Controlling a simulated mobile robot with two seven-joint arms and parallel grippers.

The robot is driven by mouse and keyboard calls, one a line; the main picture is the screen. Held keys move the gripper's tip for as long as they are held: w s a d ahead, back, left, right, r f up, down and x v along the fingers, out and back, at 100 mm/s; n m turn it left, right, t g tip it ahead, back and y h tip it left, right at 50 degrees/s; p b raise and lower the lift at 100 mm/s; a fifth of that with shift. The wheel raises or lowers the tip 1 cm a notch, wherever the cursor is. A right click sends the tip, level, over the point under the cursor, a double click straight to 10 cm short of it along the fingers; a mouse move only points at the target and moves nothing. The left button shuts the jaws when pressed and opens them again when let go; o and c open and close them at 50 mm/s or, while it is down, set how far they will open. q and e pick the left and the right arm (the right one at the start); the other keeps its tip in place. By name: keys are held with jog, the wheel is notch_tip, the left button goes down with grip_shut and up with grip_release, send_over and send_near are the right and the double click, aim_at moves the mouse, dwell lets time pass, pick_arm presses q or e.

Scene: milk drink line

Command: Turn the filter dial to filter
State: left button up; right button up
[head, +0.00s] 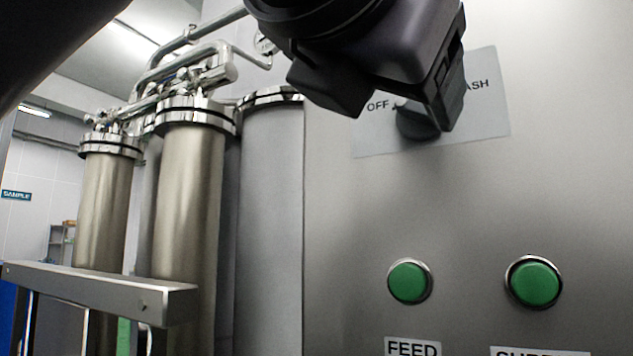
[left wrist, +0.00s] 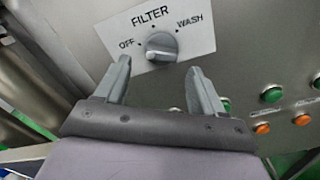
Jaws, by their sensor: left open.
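The filter dial (left wrist: 161,46) is a round grey knob on a white label plate (left wrist: 190,30) marked OFF at left, FILTER at top and WASH at right. Its light mark appears to point toward OFF. In the head view the dial (head: 415,123) is partly hidden behind my left gripper (head: 393,105), which also covers the FILTER word. In the left wrist view my left gripper (left wrist: 158,73) is open, its two fingers apart on either side below the dial, with nothing between them. I cannot tell whether a finger touches the dial. My right gripper is not in view.
The dial is on a steel panel. Below it are a green FEED button (head: 409,282) and another green button (head: 534,282); orange buttons (left wrist: 302,119) show in the wrist view. Steel filter columns (head: 185,200) with pipes and a metal rail (head: 100,288) stand at left.

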aim_at(412, 112)
pick_arm(q)
jog(key=x, duration=0.4)
jog(key=shift+p, duration=0.4)
jog(key=shift+s, duration=0.1)
jog(key=c, duration=1)
